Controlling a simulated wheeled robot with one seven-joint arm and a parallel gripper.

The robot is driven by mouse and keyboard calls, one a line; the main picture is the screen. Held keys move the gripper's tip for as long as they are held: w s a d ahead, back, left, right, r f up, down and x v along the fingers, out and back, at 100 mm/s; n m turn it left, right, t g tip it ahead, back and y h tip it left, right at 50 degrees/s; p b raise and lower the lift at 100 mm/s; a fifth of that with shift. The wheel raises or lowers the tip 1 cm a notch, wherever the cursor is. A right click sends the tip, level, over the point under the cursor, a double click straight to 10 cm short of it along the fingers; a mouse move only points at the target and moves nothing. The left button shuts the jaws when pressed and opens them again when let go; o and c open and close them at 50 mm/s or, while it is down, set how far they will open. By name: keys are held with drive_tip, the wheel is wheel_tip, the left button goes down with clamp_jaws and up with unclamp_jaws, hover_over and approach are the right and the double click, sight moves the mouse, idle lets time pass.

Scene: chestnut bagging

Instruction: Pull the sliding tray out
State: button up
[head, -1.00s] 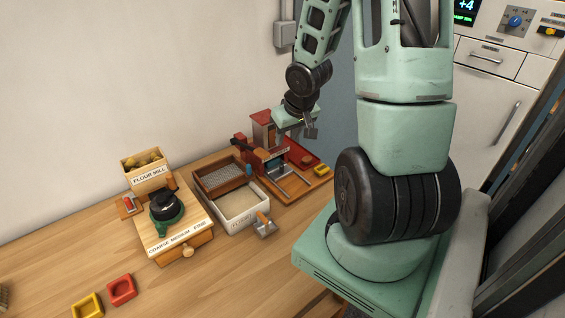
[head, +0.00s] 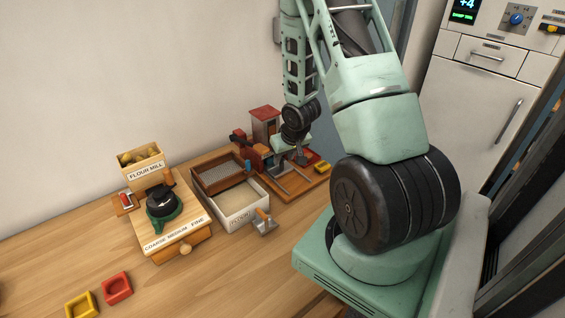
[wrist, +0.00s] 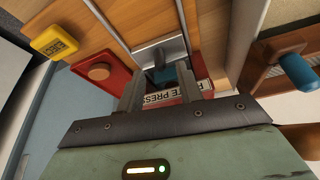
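The press (head: 265,128) stands on a wooden board at the back of the counter. In the wrist view its label (wrist: 178,95) reads upside down and is partly covered. The sliding tray (wrist: 172,47) shows there as a grey metal plate between two rails, with a small dark handle (wrist: 159,60) on it. My gripper (wrist: 160,78) is open, its two fingers apart on either side of the handle's line. I cannot tell whether they reach around the handle. In the head view my gripper (head: 301,160) is low over the press board and hides most of the tray.
A sieve box (head: 215,180) and a flour bin (head: 245,211) stand left of the press, with the flour mill (head: 165,228) farther left. The front counter is mostly clear.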

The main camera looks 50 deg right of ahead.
sight(282, 162)
drive_tip(key=shift+x, duration=1.7)
drive_tip(key=shift+c, duration=0.4)
